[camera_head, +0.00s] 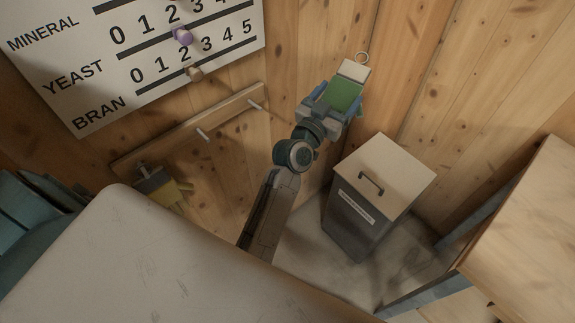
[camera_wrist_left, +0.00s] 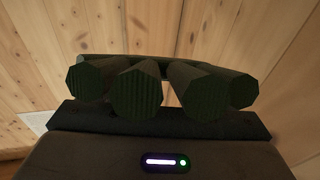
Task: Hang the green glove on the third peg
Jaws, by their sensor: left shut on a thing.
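The green glove (camera_head: 343,97) has a pale cuff and a metal ring (camera_head: 362,57) at its top. My left gripper (camera_head: 335,103) is shut on the glove, holding it up to the right of the peg rail (camera_head: 228,108), apart from it. In the left wrist view the dark green fingers (camera_wrist_left: 135,90) of the glove point toward the camera; the fingertips of the gripper are hidden there. The rail's middle peg (camera_head: 203,134) and right-hand peg (camera_head: 255,103) are bare. A yellow glove (camera_head: 172,191) with a grey cuff hangs at the rail's left end. My right gripper is out of view.
A number board (camera_head: 100,85) is on the wall above the rail, with a purple knob (camera_head: 183,36) and a brown knob (camera_head: 194,73). A grey bin (camera_head: 350,215) with a pale handled lid stands below right of the gripper. A wooden-topped table (camera_head: 530,240) is at right.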

